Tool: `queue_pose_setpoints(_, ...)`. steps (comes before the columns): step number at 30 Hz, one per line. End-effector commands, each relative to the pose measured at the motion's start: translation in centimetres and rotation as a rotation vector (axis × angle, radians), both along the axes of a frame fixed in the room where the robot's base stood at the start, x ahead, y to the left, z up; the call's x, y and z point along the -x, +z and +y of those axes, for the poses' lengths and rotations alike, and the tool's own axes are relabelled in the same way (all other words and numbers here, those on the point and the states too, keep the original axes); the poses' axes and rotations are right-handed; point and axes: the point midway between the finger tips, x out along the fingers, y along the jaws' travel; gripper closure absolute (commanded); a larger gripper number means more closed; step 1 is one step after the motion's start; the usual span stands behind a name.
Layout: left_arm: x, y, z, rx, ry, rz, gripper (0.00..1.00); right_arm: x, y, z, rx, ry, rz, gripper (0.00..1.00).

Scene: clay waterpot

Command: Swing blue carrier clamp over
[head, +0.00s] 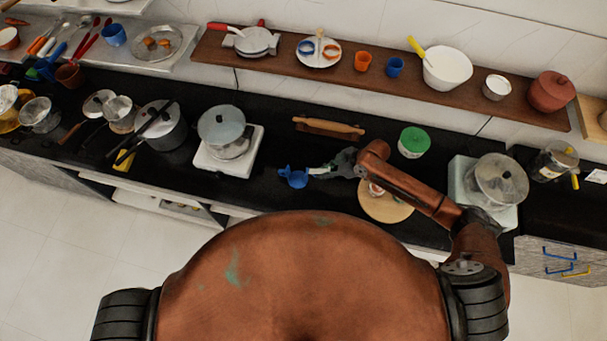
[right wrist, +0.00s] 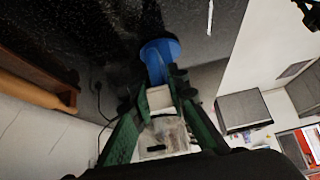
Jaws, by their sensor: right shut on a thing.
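The blue carrier clamp (head: 293,178) is over the black counter in the head view, left of my right gripper (head: 337,168). In the right wrist view its blue end (right wrist: 158,53) sits just past the green fingers of my right gripper (right wrist: 160,97). The gripper is shut on the clamp; a pale section shows between the fingers. The fingers hide part of it. I cannot tell whether the clamp touches the counter. My left gripper is not in view.
A round wooden board (head: 386,208) lies below my right arm. A green-lidded tub (head: 413,141) and a rolling pin (head: 329,127) are behind. A pot (head: 222,127) on a white burner stands left; another pot (head: 500,180) stands right. A clay pot (head: 551,92) sits on the shelf.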

Motion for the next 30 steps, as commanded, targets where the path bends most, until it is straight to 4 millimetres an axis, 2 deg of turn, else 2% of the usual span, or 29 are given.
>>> queue_pose_setpoints(11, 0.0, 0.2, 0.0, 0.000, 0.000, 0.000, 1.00, 0.0, 0.0, 0.0, 0.008, 0.000, 0.002, 0.94)
queue_pose_setpoints(24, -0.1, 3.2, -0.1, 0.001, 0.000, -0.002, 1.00, -0.2, 1.1, 0.4, 0.106, -0.001, 0.031, 0.94)
queue_pose_setpoints(30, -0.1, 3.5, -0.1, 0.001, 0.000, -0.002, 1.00, -0.1, 1.0, 0.5, 0.129, 0.000, 0.037, 0.94)
